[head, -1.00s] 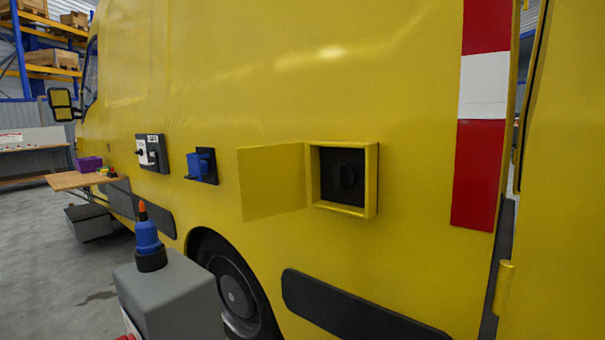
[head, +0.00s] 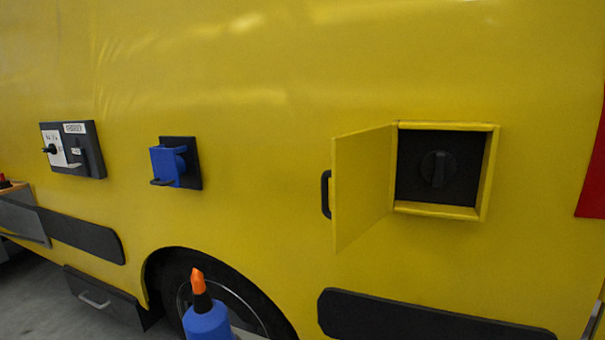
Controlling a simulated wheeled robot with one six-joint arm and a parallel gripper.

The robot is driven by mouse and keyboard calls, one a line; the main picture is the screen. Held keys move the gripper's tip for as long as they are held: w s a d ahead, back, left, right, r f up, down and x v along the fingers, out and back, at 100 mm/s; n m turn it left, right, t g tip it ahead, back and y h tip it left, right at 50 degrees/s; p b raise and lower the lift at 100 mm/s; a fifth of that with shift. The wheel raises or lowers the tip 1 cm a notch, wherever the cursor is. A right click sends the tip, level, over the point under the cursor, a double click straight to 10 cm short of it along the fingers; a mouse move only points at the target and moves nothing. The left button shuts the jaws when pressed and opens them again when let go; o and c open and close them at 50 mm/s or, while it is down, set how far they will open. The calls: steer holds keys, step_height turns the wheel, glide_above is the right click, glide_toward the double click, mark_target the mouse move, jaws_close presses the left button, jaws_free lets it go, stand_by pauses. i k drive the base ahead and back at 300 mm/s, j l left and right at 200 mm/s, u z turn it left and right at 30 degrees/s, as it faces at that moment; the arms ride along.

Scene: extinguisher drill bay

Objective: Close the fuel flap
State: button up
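The fuel flap (head: 362,190) is a thin yellow door on the yellow vehicle side. It is hinged at the left edge of its recess and stands open, swung out to the left. A black handle (head: 326,194) is on its free left edge. The recess (head: 487,170) has a yellow frame and shows a black round cap (head: 437,168) inside. My gripper (head: 198,280) shows at the bottom as a blue body with a black part and orange tip, seen edge-on. It is left of and below the flap in the picture, apart from it. Its finger gap is hidden.
A blue socket cover (head: 168,165) on a black plate and a switch panel (head: 90,150) are on the vehicle to the left. A wheel (head: 245,300) and black side strips (head: 420,322) lie below. The vehicle side around the flap is clear.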

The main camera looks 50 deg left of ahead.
mark_target(360, 173)
steer(key=k+j, duration=0.1)
steer(key=j, duration=0.25)
steer(key=k+j, duration=0.15)
steer(key=j, duration=0.2)
steer(key=k+j, duration=0.1)
steer(key=j, duration=0.25)
steer(key=k+j, duration=0.1)
steer(key=j, duration=0.25)
steer(key=k+j, duration=0.1)
steer(key=j, duration=0.25)
